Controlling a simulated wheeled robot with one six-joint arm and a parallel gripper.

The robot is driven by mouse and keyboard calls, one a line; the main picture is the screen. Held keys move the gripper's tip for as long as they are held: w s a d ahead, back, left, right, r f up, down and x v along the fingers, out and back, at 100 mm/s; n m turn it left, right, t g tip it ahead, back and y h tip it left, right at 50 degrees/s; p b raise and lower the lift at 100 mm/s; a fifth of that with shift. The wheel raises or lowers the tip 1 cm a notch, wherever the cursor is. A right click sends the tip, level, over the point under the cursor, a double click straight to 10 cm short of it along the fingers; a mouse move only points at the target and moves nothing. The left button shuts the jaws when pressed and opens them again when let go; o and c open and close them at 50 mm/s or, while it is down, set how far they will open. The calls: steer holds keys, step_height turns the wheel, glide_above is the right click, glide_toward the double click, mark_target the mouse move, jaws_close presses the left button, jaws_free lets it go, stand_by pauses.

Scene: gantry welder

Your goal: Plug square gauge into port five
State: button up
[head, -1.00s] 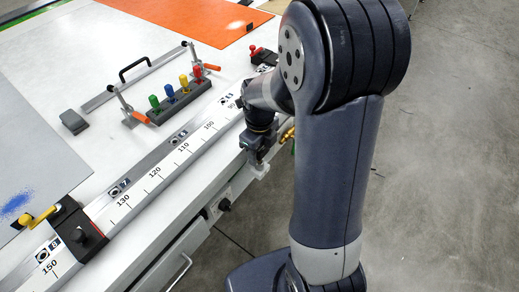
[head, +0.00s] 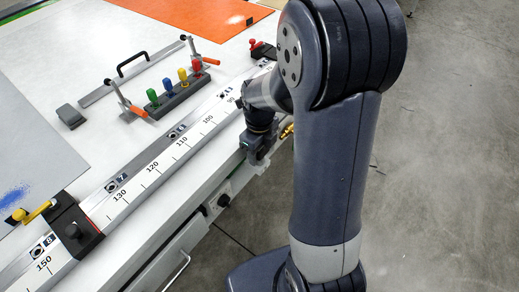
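A dark rack (head: 182,97) on the white table holds several upright plugs with green, blue, yellow and red knobs. Their lower shapes are hidden, so I cannot tell which, if any, is the square gauge. A pale rail (head: 160,160) with a number scale and numbered ports runs along the table's front edge. Ports 8 (head: 42,246), 7 (head: 117,184) and 6 (head: 177,132) are legible. A further port label (head: 223,94), probably five, is small, beside my arm. My gripper (head: 257,161) hangs low at the table's front edge, right of the rail. Its fingers and any held thing are unclear.
A black stop block (head: 76,232) with a yellow lever sits on the rail near port 8. Two orange-handled clamps (head: 138,111) stand beside the rack. A red-knobbed block (head: 262,49) is farther up the rail. Grey floor lies free at right.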

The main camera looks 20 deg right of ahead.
steer(key=o, duration=0.5)
step_height(320, 180, up, 11)
steer(key=shift+f, duration=0.1)
stand_by(0.3)
step_height(320, 180, down, 11)
steer(key=shift+r, duration=0.2)
steer(key=shift+r+p, duration=0.5)
steer(key=shift+r, duration=0.05)
steer(key=shift+f, duration=0.15)
